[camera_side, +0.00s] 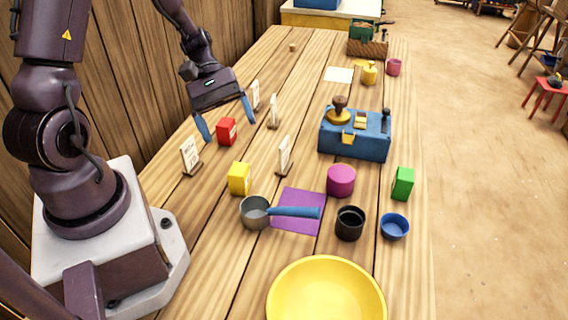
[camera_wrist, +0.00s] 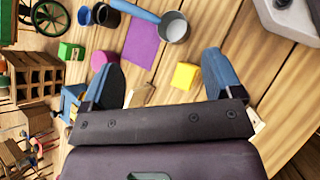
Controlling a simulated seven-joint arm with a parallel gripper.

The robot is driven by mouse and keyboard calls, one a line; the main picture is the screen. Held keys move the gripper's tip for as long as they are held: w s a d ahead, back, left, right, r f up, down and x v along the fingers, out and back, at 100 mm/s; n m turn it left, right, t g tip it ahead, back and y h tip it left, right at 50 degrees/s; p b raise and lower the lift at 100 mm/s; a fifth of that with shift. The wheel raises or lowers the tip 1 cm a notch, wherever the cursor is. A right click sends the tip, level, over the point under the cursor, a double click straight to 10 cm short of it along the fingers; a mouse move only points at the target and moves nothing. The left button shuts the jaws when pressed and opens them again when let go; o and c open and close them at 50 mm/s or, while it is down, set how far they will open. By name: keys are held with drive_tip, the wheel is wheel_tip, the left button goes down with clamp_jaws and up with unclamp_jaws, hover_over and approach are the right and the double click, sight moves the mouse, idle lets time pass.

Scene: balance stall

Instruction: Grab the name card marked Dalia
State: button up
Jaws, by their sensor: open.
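Several white name cards in small wooden stands are on the table in the side view: a left card (camera_side: 190,156), a front card (camera_side: 285,155), a middle card (camera_side: 273,110) and a back card (camera_side: 255,95). Their lettering is too small to read, so I cannot tell which is marked Dalia. My gripper (camera_side: 226,118) is open and empty, above the table near a red box (camera_side: 227,131), with the left card nearer the camera and the middle and back cards to its right. In the wrist view, part of a card stand (camera_wrist: 140,95) shows between the blue fingers.
A yellow block (camera_side: 239,178), a grey pan (camera_side: 255,212) with a blue handle, a purple mat (camera_side: 301,222) and a magenta cylinder (camera_side: 341,180) are nearer the camera. A blue box (camera_side: 355,142) is to the right. A large yellow bowl (camera_side: 326,297) is at the front.

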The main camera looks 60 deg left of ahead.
sight(284, 156)
drive_tip(key=w+a+f+n+t+h, duration=0.35)
drive_tip(key=w+a+n+t, duration=0.25)
drive_tip(key=w+n+t, duration=0.5)
drive_tip(key=shift+n+h, duration=0.45)
drive_tip(key=shift+n, duration=0.05)
drive_tip(key=f, duration=0.2)
drive_tip(key=s+f, duration=0.1)
drive_tip(key=f, duration=0.4)
drive_tip(key=shift+s+d+f, duration=0.2)
drive_tip(key=shift+s+d, duration=0.05)
drive_tip(key=shift+d, duration=0.05)
drive_tip(key=shift+x, duration=3.8)
drive_tip(key=c, duration=1.3)
drive_tip(key=shift+c, duration=0.2)
